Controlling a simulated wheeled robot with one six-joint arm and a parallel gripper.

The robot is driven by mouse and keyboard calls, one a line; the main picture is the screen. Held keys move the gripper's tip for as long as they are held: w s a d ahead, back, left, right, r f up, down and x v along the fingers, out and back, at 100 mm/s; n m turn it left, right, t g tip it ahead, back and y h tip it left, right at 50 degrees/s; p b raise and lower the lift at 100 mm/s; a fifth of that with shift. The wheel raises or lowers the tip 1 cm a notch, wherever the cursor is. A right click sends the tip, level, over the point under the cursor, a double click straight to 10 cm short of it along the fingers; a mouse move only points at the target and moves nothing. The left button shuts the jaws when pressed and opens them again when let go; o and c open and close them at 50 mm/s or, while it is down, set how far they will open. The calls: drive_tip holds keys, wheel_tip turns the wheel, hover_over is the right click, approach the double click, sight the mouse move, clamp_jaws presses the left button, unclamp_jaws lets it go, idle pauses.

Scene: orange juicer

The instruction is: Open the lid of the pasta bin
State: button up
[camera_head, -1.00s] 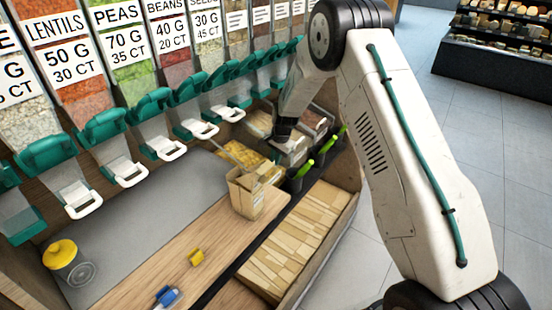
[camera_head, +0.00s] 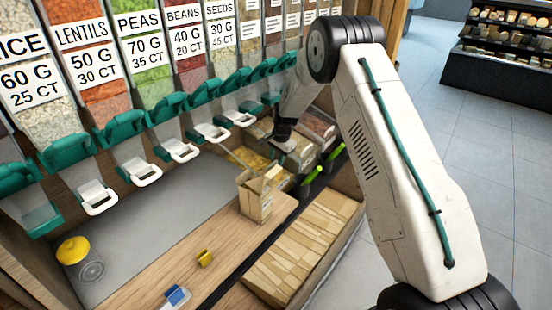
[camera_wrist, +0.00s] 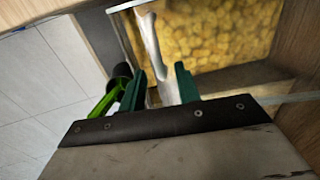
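A bin of yellow pieces, which looks like the pasta bin (camera_wrist: 225,35), fills the upper right of the wrist view. It also shows in the head view (camera_head: 248,157), partly behind a paper bag. Its clear lid is hard to make out. In the wrist view, the green fingers of my gripper (camera_wrist: 158,88) are apart, by the bin's near edge. A pale, glassy strip (camera_wrist: 150,45) runs from the bin's edge down between them. I cannot tell whether they press on it. In the head view the fingertips are hidden behind my wrist, above the bins.
Other clear bins (camera_head: 317,127) stand beside it. Green-handled scoops in black holders (camera_head: 310,176) are close by, with one green handle (camera_wrist: 103,103) left of the fingers. A paper bag (camera_head: 250,200) stands on the wooden counter. Dispensers with green tops (camera_head: 120,128) line the wall.

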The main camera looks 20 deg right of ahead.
wheel_tip(320, 180, up, 8)
drive_tip(key=s, duration=0.1)
drive_tip(key=shift+d+f, duration=0.15)
drive_tip(key=shift+d, duration=0.2)
drive_tip(key=shift+s, duration=0.1)
